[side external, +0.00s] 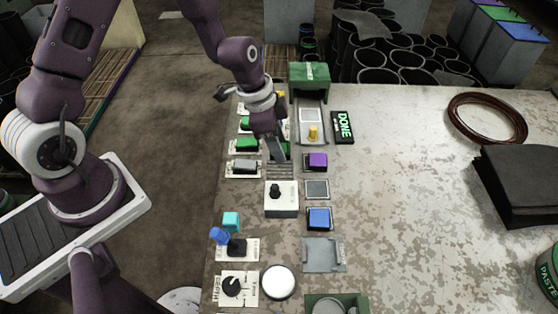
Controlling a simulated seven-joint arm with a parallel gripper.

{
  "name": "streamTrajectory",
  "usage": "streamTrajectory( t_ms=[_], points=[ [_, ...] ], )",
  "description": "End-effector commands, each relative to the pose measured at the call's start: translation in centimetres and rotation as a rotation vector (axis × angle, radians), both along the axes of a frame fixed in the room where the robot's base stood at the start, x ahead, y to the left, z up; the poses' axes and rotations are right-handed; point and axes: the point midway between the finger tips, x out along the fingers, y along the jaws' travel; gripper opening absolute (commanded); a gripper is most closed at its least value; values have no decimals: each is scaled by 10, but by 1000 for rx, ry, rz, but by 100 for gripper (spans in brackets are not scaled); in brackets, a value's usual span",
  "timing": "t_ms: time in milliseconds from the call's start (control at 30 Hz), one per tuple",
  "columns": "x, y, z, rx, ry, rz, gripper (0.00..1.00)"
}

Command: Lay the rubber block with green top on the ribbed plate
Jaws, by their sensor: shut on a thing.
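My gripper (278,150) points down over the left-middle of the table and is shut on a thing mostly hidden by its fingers. A sliver of green shows beside the fingertips, which fits the rubber block with green top (287,147). The ribbed plate (280,172), a grey striped patch, lies just below and in front of the fingertips. From this view I cannot tell whether the held block touches the plate.
Green-topped pieces (246,145) and a grey one (244,166) sit left of my gripper. A white box with black knob (281,199) stands in front of the plate. A purple block (316,161) and green press-like box (309,76) are near.

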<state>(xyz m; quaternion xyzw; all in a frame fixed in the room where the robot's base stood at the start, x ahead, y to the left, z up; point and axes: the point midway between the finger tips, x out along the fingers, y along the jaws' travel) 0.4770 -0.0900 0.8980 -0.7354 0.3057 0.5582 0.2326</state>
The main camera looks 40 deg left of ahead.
Motion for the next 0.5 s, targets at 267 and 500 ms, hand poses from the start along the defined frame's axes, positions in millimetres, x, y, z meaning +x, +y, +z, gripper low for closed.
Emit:
streamTrajectory(
  t_ms=[267, 500],
  points=[
    [0, 0, -50, -2, 3, 1, 0],
    [1, 0, -54, 0, 0, 1, 0]
  ],
)
